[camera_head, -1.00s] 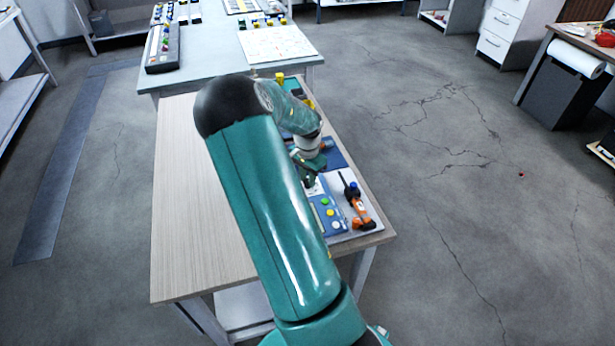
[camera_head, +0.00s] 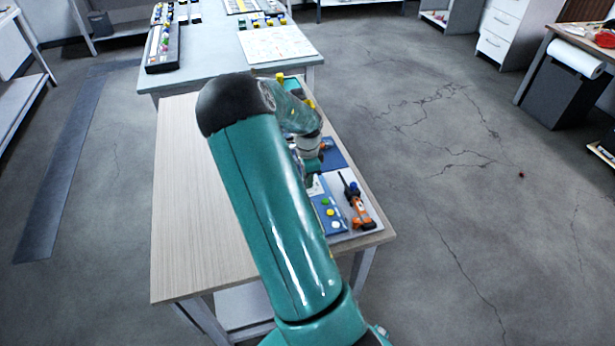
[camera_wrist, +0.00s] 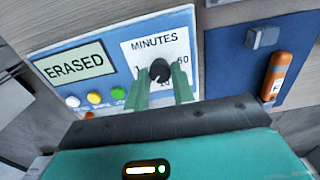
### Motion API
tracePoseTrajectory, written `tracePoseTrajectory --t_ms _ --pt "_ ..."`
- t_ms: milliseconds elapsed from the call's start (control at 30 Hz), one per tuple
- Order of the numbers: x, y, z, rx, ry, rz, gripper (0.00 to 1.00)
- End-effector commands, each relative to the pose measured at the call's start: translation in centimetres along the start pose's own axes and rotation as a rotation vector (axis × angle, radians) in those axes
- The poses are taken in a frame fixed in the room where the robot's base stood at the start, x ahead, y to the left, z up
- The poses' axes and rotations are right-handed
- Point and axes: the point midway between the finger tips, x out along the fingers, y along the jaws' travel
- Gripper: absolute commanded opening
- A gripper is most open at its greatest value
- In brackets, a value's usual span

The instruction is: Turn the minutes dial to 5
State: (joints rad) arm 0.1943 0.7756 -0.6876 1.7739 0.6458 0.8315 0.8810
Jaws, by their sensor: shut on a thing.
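The minutes dial (camera_wrist: 160,70) is a dark round knob on a white plate marked MINUTES, with 60 printed to its right; the other marks are mostly covered. The plate is on a blue panel (camera_wrist: 113,40), beside a display (camera_wrist: 75,64) reading ERASED. In the wrist view my gripper (camera_wrist: 160,84) has its two green fingers on either side of the dial, shut on it. In the head view my arm hides the dial, and my gripper (camera_head: 313,167) shows only in part over the panel (camera_head: 324,208).
White, yellow and green buttons (camera_wrist: 94,97) sit below the display. An orange and black tool (camera_head: 357,205) lies right of the panel, near the table's edge. The left half of the wooden table (camera_head: 185,200) is clear.

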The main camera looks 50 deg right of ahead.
Motion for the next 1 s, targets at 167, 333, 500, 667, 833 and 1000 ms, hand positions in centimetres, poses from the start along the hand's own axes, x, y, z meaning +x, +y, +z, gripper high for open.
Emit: tracePoseTrajectory --t_ms 167,333,500,667,833,1000 --pt "0.0 0.0 0.0 0.000 0.000 -0.001 0.02" --pt "0.0 0.0 0.0 0.000 0.001 -0.001 0.33" --pt "0.0 0.0 0.0 -0.001 0.000 -0.001 0.47" --pt "0.0 0.0 0.0 -0.001 0.000 0.000 0.47" --pt "-1.0 -0.1 0.0 -0.002 0.001 -0.003 0.47" --pt "-4.0 -0.1 0.1 -0.003 0.000 -0.005 0.47"
